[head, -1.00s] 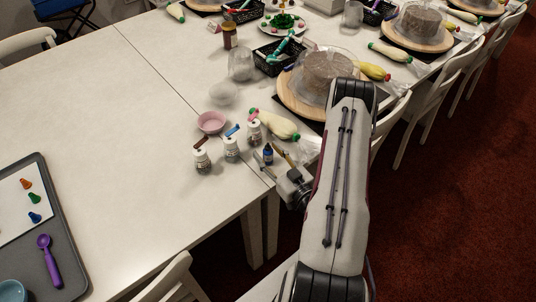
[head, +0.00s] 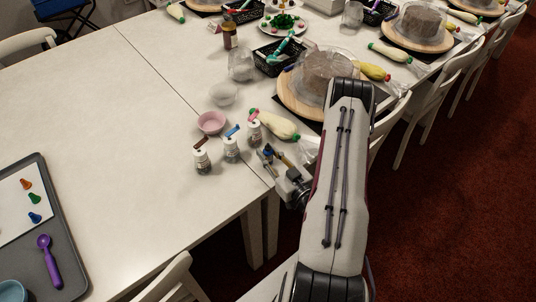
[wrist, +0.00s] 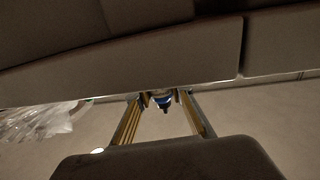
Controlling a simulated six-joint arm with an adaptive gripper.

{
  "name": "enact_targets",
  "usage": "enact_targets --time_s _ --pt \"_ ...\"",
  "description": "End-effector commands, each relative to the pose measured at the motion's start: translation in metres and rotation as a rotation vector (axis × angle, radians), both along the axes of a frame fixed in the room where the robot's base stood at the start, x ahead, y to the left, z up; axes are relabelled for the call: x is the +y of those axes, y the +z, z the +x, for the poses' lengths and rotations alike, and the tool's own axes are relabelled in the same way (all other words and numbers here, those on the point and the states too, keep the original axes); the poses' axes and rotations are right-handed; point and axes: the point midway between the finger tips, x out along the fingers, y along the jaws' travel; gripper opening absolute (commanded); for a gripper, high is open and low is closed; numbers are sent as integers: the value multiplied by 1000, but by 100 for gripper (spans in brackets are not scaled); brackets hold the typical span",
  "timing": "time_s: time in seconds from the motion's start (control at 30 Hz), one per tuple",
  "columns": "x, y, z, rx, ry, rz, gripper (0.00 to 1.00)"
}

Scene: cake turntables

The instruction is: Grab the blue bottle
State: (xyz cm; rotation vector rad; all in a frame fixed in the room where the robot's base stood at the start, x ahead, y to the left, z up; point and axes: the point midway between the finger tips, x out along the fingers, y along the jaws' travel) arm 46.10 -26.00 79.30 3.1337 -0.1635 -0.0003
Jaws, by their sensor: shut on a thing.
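The small dark blue bottle (wrist: 163,101) is between my fingertips in the wrist view. Only a blue and white part and a dark tip of it show. In the head view the dark blue bottle (head: 268,150) is partly covered by the fingers, near the table's right edge. My gripper (wrist: 163,97) is shut on it, one yellowish finger on each side. In the head view my gripper (head: 271,158) is low over the table edge. Whether the bottle touches the table cannot be told.
Jars with brown (head: 202,160), blue (head: 232,147) and red (head: 254,132) tops stand just left of my gripper. A piping bag (head: 277,124) lies behind, before the cake turntable (head: 300,105). A pink bowl (head: 211,123) is further left. The table's left middle is clear.

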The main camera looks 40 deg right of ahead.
Motion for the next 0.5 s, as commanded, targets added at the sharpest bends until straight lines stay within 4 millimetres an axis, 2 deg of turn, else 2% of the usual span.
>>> enact_targets --time_s 0.27,0.5 --pt "0 3 0 -1 0 0 0" --pt "0 15 0 -1 0 -1 0"
